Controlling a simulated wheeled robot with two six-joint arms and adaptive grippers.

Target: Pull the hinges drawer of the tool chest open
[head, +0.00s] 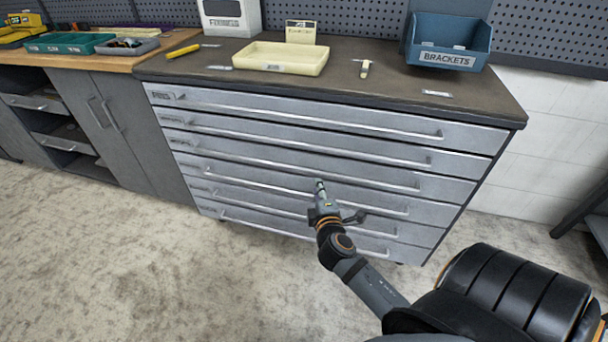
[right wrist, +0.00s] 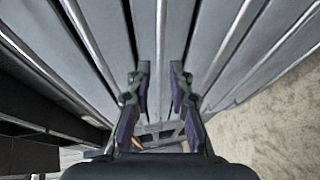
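The grey tool chest (head: 330,155) has several stacked drawers, each with a long bar handle; all look shut. Small labels sit at the left ends of the drawers, too small to read, so I cannot tell which is the hinges drawer. My right gripper (head: 319,186) is in front of the middle drawers, near the fourth handle from the top (head: 265,185). In the right wrist view, its two fingers (right wrist: 160,72) are apart, pointing at the drawer fronts; I see no handle clearly gripped between them. My left gripper is out of view.
On the chest top stand a cream tray (head: 281,58), a blue brackets bin (head: 448,42) and a white fixings box (head: 231,18). A wooden-topped bench (head: 95,62) adjoins on the left. The concrete floor (head: 130,245) in front is clear.

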